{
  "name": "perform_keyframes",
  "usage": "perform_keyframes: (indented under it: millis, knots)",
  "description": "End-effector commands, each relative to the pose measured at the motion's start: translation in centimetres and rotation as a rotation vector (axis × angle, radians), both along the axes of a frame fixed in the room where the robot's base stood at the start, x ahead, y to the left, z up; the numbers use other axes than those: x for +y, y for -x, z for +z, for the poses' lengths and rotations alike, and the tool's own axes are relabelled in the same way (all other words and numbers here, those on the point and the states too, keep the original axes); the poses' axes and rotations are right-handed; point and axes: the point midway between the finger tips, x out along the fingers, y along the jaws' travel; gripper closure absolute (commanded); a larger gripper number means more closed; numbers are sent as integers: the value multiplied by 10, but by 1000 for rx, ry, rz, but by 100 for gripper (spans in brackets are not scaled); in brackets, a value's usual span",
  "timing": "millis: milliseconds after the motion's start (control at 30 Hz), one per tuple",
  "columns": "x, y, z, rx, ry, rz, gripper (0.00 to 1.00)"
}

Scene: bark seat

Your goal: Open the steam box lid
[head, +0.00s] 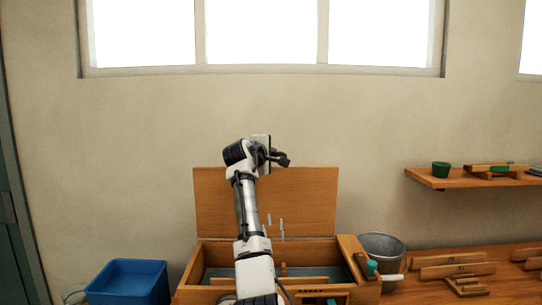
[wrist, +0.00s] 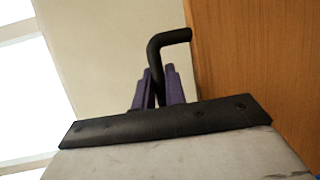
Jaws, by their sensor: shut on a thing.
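The steam box (head: 190,268) is a wooden box on the bench, with its wooden lid (head: 305,200) standing raised and about upright at the back. The box's inside shows in the head view. The lid (wrist: 255,65) fills the right side of the wrist view. A black bent handle (wrist: 168,42) comes off the lid's face. My gripper (wrist: 160,75) has its purple fingers shut on this handle. In the head view my gripper (head: 278,157) is at the lid's top edge, and my arm hides part of the lid and box.
A blue bin (head: 128,283) stands left of the box. A grey metal bucket (head: 383,248) stands right of it, near several wooden pieces (head: 457,271) on the bench. A wall shelf (head: 440,183) with a green cup is at the right.

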Motion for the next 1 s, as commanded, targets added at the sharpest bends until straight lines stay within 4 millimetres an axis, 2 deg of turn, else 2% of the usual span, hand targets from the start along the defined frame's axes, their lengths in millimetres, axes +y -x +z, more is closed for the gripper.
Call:
perform_keyframes:
  millis: [67, 100, 133, 433, 567, 733, 1000]
  knots:
    - [0, 0, 2, -4, 1, -1, 100]
    - [0, 1, 2, -4, 1, -1, 82]
    - [0, 0, 2, -3, 0, -1, 79]
    - [0, 1, 0, -2, 0, 0, 79]
    - [3, 8, 0, -4, 0, 0, 79]
    - [12, 31, 1, -6, 0, 2, 79]
    - [33, 88, 14, -7, 0, 1, 79]
